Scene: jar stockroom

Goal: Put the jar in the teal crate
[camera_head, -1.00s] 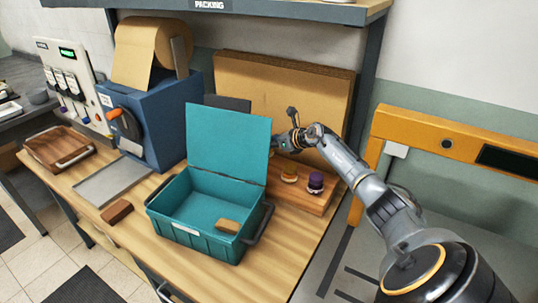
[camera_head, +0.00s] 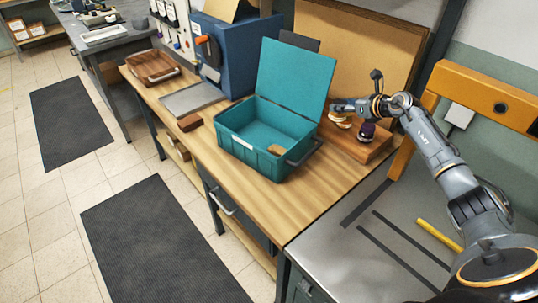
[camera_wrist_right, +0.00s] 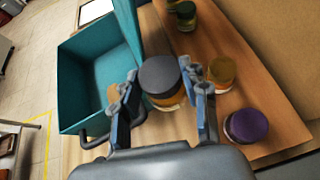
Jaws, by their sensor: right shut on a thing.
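The teal crate (camera_head: 240,151) stands on the wooden bench with its lid raised at the back. It also shows at left in the right wrist view (camera_wrist_right: 78,88). My right gripper (camera_head: 340,107) is just right of the crate, over the wooden board. In the right wrist view, the right gripper (camera_wrist_right: 160,82) is shut on a jar with a grey lid (camera_wrist_right: 159,76), one finger on each side. The jar's lower part is mostly hidden, so I cannot tell if it touches the board. My left gripper is not in view.
On the wooden board (camera_head: 372,151) stand a yellow-lidded jar (camera_wrist_right: 222,71) and a purple-lidded jar (camera_wrist_right: 248,125), close to the gripper. A green jar (camera_wrist_right: 186,12) is farther off. A tan block (camera_head: 276,149) lies inside the crate. The bench front is clear.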

